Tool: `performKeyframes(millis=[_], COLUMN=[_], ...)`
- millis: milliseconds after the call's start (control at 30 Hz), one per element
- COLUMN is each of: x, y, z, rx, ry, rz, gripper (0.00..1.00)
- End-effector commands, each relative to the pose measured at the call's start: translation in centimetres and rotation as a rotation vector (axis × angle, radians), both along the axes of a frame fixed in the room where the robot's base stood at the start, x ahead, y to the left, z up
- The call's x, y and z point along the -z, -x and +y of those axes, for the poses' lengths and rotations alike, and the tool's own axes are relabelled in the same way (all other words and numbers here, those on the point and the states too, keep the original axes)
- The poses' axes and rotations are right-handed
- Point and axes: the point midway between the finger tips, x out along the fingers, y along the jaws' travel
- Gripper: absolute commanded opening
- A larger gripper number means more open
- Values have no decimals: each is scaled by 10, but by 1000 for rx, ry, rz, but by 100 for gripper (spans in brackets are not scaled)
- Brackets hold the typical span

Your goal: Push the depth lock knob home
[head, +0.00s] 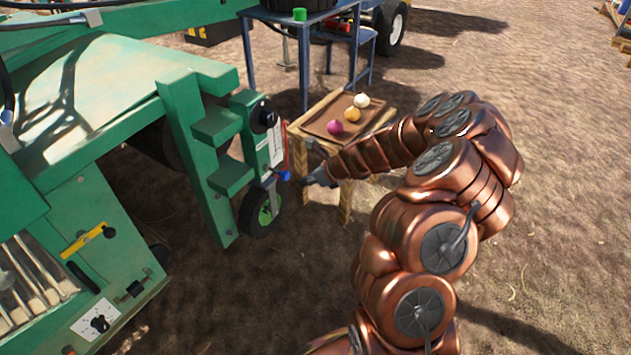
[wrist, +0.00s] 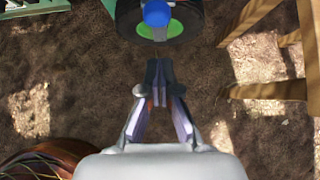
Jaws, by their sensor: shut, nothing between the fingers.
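A blue round knob (head: 285,175), which I take for the depth lock knob, sits low on the green machine's upright post, above the small gauge wheel (head: 262,213). In the wrist view the blue knob (wrist: 156,14) is at the top edge, in front of the black tyre and green hub of the wheel (wrist: 178,28). My gripper (head: 308,180) is just right of the knob in the head view, its fingers pointing left toward it. In the wrist view my gripper (wrist: 160,72) is shut and empty, with a gap between its tips and the knob. How far the knob sticks out cannot be told.
A black knob (head: 264,115) is higher on the post (head: 250,128). A wooden stand with a brown tray (head: 319,127) holding several onions is behind my gripper; its wooden legs (wrist: 265,91) show at right in the wrist view. The dirt ground below my gripper is clear.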

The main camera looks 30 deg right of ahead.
Motion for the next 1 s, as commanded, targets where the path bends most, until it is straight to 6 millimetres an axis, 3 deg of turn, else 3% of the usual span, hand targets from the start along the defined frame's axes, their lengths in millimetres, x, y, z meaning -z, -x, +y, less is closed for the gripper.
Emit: performKeyframes(millis=[33, 400, 1000], x=[8, 4, 1], y=[-5, -34, -40], z=[4, 20, 18], rx=[-3, -1, 8], ry=[0, 0, -2], rz=[1, 0, 2], gripper=[0, 0, 0])
